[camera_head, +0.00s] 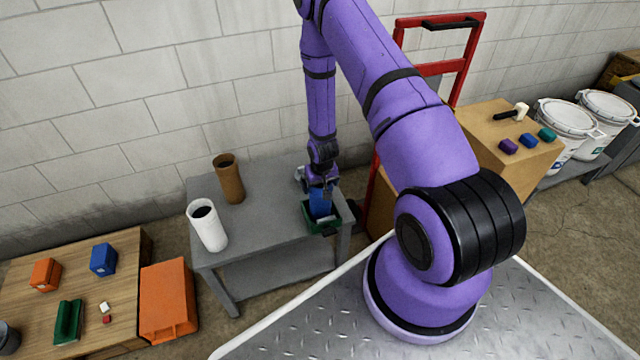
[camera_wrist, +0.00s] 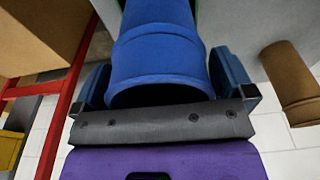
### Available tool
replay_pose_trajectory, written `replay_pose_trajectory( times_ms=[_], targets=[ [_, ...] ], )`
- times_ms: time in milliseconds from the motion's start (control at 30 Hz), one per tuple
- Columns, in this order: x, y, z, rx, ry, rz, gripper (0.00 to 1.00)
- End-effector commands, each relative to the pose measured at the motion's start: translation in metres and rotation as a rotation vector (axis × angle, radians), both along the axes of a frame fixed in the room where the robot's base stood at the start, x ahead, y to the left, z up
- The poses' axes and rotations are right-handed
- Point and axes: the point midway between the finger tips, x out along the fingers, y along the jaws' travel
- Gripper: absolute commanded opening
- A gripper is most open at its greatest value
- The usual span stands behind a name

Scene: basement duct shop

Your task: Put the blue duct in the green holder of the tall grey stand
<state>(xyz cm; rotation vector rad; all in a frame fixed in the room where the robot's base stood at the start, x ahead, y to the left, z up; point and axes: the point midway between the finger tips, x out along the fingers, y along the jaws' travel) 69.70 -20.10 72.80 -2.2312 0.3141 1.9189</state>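The blue duct (camera_head: 320,203) is upright at the right front of the grey stand (camera_head: 262,215). Its lower end appears within the rim of the green holder (camera_head: 325,229); I cannot tell whether it rests on the bottom. My gripper (camera_head: 320,184) is above the holder, pointing down, with its fingers at the duct's upper part. In the wrist view the blue duct (camera_wrist: 160,50) fills the space between my gripper's two fingers (camera_wrist: 163,82), which look closed against its sides. A sliver of green shows beside the duct at that view's top edge.
A brown duct (camera_head: 229,180) and a white duct (camera_head: 208,228) stand on the grey stand, left of the holder. A red hand truck (camera_head: 464,65) is close on the right. A wooden table (camera_head: 30,300) with small parts and an orange bin (camera_head: 167,298) are at left.

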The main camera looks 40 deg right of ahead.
Motion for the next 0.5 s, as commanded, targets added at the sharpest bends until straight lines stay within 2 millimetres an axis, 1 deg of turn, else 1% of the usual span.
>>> replay_pose_trajectory(
  times_ms=[167,267,367,500],
  targets=[
    [0.000,0.000,0.002,0.000,0.000,0.000,1.00],
    [-0.001,0.000,0.010,0.000,0.000,0.000,1.00],
    [-0.002,0.001,0.023,-0.001,-0.002,0.000,1.00],
    [-0.005,0.001,0.048,-0.001,-0.003,-0.001,1.00]
  ],
)
